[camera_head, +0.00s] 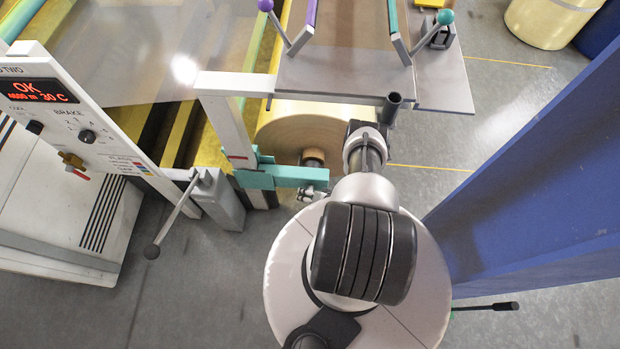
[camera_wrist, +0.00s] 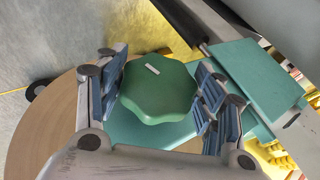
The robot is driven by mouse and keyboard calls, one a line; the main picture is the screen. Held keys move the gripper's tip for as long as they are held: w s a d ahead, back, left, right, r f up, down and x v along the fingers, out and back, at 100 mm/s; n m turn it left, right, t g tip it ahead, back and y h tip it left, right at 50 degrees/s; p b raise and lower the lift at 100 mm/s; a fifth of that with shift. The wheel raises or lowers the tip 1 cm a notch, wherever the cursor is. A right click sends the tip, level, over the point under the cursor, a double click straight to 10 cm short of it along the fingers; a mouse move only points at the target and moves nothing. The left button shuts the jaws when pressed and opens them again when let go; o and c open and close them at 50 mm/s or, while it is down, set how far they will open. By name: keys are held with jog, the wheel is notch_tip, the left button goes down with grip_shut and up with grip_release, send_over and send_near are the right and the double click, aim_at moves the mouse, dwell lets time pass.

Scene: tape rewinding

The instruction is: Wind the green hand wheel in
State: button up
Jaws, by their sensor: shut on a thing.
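The green hand wheel (camera_wrist: 158,97) is in the middle of the wrist view. It has a lobed rim and a short white mark on its face, near the far edge and slightly tilted. My gripper (camera_wrist: 161,75) is shut on the wheel, with blue-padded fingers on its left and right sides. The wheel sits on a teal bracket (camera_wrist: 262,82), which also shows in the head view as a teal arm (camera_head: 298,176).
A tan roll (camera_head: 285,125) lies behind the teal arm. A control panel (camera_head: 75,110) stands at the left, with a lever (camera_head: 175,220) beside it. A large blue panel (camera_head: 530,180) stands close on the right. Grey floor (camera_head: 470,110) is open between panel and machine.

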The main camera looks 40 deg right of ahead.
jog(key=shift+d+r, duration=0.1)
jog(key=o, duration=1)
jog(key=shift+s+r, duration=0.35)
jog(key=shift+r, duration=0.05)
jog(key=s, duration=0.4)
jog(key=s+r, duration=0.1)
jog(key=s, duration=0.8)
jog(key=shift+s+d+r, duration=0.1)
jog(key=shift+d+r, duration=0.15)
jog(key=shift+d, duration=0.15)
